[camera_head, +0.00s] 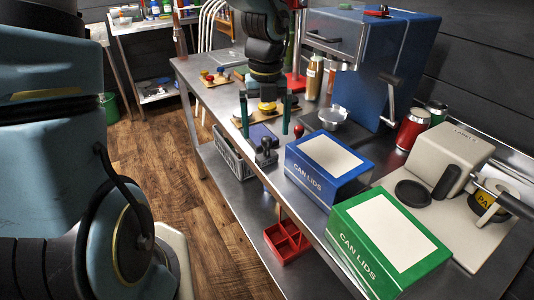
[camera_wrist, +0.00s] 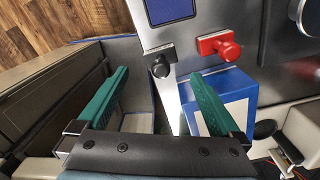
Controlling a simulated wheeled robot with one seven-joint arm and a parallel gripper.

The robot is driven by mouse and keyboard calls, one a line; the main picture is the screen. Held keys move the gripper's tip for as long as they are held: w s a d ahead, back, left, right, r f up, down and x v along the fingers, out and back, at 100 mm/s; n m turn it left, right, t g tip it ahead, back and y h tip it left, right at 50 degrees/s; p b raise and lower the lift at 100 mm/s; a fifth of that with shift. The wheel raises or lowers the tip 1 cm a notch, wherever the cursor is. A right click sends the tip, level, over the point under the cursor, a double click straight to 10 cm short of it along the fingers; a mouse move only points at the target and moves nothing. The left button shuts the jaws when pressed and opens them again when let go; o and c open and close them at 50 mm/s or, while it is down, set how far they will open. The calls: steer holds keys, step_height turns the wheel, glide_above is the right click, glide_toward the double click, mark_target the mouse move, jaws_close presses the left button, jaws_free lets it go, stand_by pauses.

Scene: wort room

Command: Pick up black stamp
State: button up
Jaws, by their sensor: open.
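The black stamp (camera_head: 266,155) stands on the metal bench, in front of the blue box, near the bench's left edge. In the wrist view the black stamp (camera_wrist: 160,64) shows its round dark knob just beyond the gap between my fingertips. My gripper (camera_head: 265,132) is open and empty, its two green fingers pointing down, behind and above the stamp in the head view. In the wrist view my gripper (camera_wrist: 158,75) has its fingers spread wide, with nothing between them. No contact with the stamp is visible.
A red stamp (camera_wrist: 222,46) stands close to the right of the black one in the wrist view. A dark blue pad (camera_wrist: 170,9) lies beyond. The blue can-lid box (camera_head: 308,185) and green can-lid box (camera_head: 367,268) stand nearby. A basket (camera_head: 233,157) sits on the lower shelf.

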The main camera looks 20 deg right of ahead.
mark_target(267, 149)
steer(key=shift+f, duration=3.55)
steer(key=shift+c, duration=0.2)
steer(key=c, duration=1.2)
step_height(267, 149, up, 10)
steer(key=shift+r, duration=0.1)
